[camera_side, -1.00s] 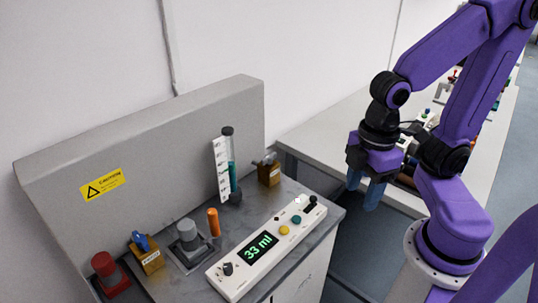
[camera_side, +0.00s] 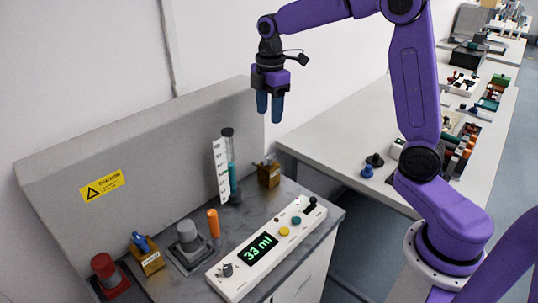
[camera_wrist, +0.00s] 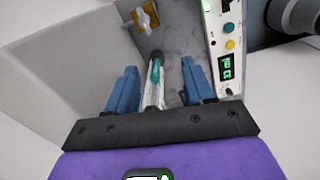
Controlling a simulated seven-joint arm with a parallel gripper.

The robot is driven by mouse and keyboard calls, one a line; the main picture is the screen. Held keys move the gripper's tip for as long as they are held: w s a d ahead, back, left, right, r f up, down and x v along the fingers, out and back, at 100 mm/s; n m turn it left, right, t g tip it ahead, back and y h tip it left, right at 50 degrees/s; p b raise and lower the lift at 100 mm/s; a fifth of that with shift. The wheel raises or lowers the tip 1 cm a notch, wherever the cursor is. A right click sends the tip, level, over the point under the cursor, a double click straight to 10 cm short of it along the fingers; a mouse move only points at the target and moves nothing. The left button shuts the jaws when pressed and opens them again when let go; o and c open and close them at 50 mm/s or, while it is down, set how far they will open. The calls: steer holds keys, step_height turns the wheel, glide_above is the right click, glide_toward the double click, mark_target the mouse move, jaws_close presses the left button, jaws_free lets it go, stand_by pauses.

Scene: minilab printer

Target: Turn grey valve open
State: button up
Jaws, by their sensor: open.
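The grey valve is a brass-coloured block with a small grey handle (camera_side: 268,172) at the back right of the bench unit, beside the sloped grey panel. It also shows at the top of the wrist view (camera_wrist: 145,18). My gripper (camera_side: 269,116) is open and empty, pointing down, well above the bench and over the valve's area in the side view. In the wrist view, a clear tube with teal liquid (camera_wrist: 155,72) appears between the spread fingers (camera_wrist: 157,68), below them. The valve lies beyond the fingertips and is not touched.
A blue-handled valve (camera_side: 147,254), a red knob (camera_side: 105,268), a grey knob (camera_side: 187,236) and an orange cylinder (camera_side: 213,222) stand to the left. A white control panel (camera_side: 262,250) reads 33 ml. The teal tube (camera_side: 232,178) stands upright left of the grey valve beside a white scale.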

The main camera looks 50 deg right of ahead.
mark_target(269, 157)
steer(key=w+d+f, duration=0.1)
steer(key=f, duration=0.4)
steer(key=w+d+f, duration=0.1)
steer(key=f, duration=0.5)
steer(key=w+d+f, duration=0.1)
steer(key=f, duration=0.5)
steer(key=shift+f, duration=0.2)
jaws_close()
